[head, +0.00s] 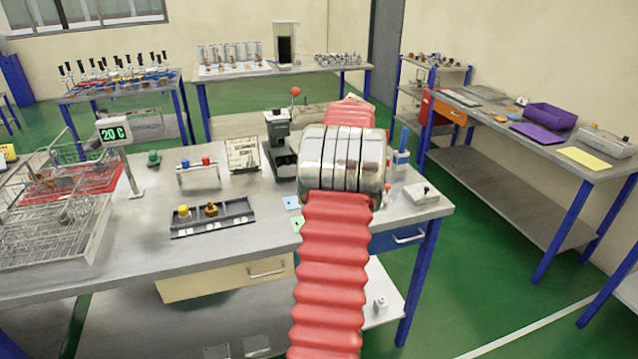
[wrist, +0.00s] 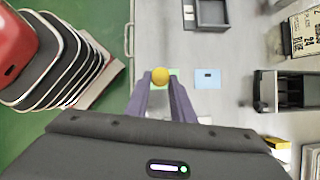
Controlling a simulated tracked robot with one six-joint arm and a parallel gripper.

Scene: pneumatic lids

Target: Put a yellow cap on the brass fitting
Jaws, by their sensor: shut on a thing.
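In the wrist view my gripper (wrist: 160,80) is shut on a round yellow cap (wrist: 160,74), held between the fingertips above the bench. In the head view my arm hides the gripper and this cap. A brass fitting (head: 211,209) stands in a dark grey tray (head: 213,231) on the bench, left of my arm. Another yellow piece (head: 183,211) sits in the same tray to the left of the fitting. In the wrist view only part of the tray (wrist: 212,25) shows at the top edge, and the brass fitting is not visible there.
A green card (wrist: 174,75) and a blue card (wrist: 207,79) lie beneath and beside the held cap. A dark device (head: 279,140) stands behind, left of my arm. A wire rack (head: 50,240) fills the bench's left end. Bench between tray and cards is clear.

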